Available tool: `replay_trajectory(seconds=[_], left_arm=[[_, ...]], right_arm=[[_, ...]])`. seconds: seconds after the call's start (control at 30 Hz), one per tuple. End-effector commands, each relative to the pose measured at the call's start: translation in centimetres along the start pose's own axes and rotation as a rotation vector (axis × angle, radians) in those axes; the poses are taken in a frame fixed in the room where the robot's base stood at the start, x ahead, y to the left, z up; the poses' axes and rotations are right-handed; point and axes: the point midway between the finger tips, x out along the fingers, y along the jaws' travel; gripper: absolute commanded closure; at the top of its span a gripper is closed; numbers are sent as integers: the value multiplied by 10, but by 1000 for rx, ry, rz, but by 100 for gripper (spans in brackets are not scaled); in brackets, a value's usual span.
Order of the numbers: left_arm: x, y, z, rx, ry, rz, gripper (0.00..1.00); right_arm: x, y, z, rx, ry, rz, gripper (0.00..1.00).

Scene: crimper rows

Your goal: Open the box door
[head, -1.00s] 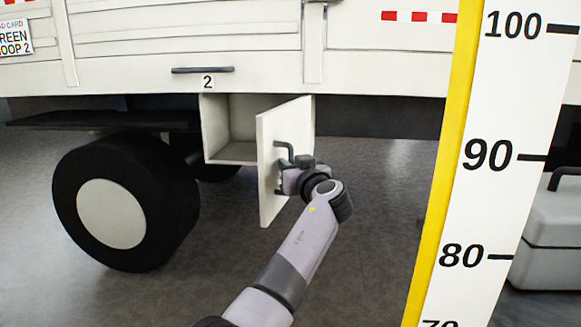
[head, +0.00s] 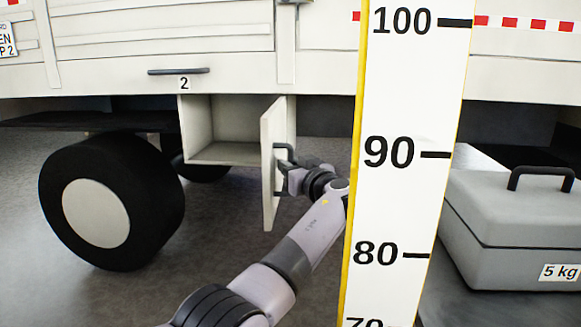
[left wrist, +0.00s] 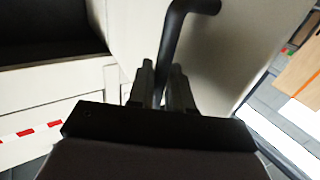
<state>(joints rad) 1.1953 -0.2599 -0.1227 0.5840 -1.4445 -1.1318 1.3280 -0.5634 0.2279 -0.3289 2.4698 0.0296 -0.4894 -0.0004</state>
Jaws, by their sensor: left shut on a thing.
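The box (head: 222,152) hangs under the white truck body, and its inside shows as an empty open compartment. Its pale door (head: 268,190) stands swung out on the right side of the opening. A dark bar handle (head: 281,150) is on the door's outer face. My left gripper (head: 287,178) is shut on the handle. In the left wrist view the dark handle (left wrist: 175,38) runs between the two fingers (left wrist: 160,80), with the pale door face beside it. My right gripper is in neither view.
A tall height scale (head: 395,200) with a yellow edge stands close in front, right of my left arm. A grey case (head: 510,235) marked 5 kg is at the right. A black wheel (head: 110,200) is left of the box. Floor below the door is clear.

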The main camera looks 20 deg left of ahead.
Motion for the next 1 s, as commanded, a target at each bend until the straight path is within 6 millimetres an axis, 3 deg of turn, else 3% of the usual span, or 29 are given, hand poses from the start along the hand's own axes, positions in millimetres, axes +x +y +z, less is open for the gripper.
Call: replay_trajectory(seconds=[0.53,0.57,0.6,0.87,1.0], left_arm=[[1,0,0,2,-1,2,100],[1,0,0,2,-1,2,74],[1,0,0,2,-1,2,64],[1,0,0,1,-1,1,64],[1,0,-9,-1,0,1,64]], right_arm=[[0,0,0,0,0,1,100],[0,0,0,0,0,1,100],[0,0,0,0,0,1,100],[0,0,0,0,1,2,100],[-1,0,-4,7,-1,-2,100]])
